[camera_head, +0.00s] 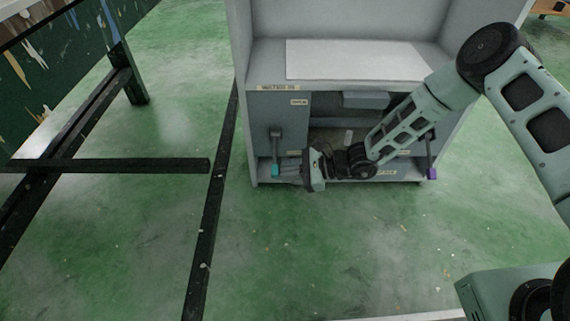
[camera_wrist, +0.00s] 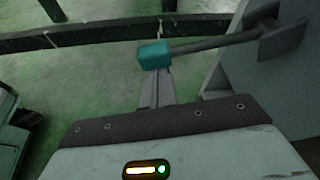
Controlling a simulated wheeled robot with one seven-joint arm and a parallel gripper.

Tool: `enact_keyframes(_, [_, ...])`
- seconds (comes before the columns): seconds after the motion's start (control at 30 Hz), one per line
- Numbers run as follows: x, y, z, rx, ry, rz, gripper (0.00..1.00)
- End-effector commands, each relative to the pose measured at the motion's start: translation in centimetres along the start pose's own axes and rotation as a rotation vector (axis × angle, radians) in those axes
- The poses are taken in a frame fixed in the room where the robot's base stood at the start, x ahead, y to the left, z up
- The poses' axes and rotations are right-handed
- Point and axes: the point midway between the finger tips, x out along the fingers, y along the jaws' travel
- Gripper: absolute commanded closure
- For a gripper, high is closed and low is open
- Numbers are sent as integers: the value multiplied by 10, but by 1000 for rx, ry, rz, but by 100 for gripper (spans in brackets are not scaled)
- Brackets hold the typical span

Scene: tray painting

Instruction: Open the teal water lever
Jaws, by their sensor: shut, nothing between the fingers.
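The teal-tipped water lever (camera_head: 275,152) is at the left of the grey cabinet's front in the head view, hanging down with its teal end at the bottom. In the wrist view its teal tip (camera_wrist: 153,54) sits on a grey rod that runs right to a mount on the grey panel. My gripper (camera_head: 284,171) is level with the teal tip, to its right in the head view. In the wrist view the shut fingers of my gripper (camera_wrist: 157,84) point at the teal tip and reach its lower edge. I cannot tell whether they touch it.
The grey cabinet (camera_head: 243,110) has an open recess behind my arm and a purple-tipped lever (camera_head: 432,172) at its right. A white sheet (camera_head: 345,62) lies on its upper shelf. A dark metal frame (camera_head: 208,225) stands left. The green floor in front is mostly clear.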

Motion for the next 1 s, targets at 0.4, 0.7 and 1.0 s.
enact_keyframes(0.4, [-17, -2, 50, 362, 0, 129, 100])
enact_keyframes(0.7, [-25, -7, 71, 569, 0, 201, 100])
enact_keyframes(1.0, [-28, -11, 80, 578, 0, 203, 100])
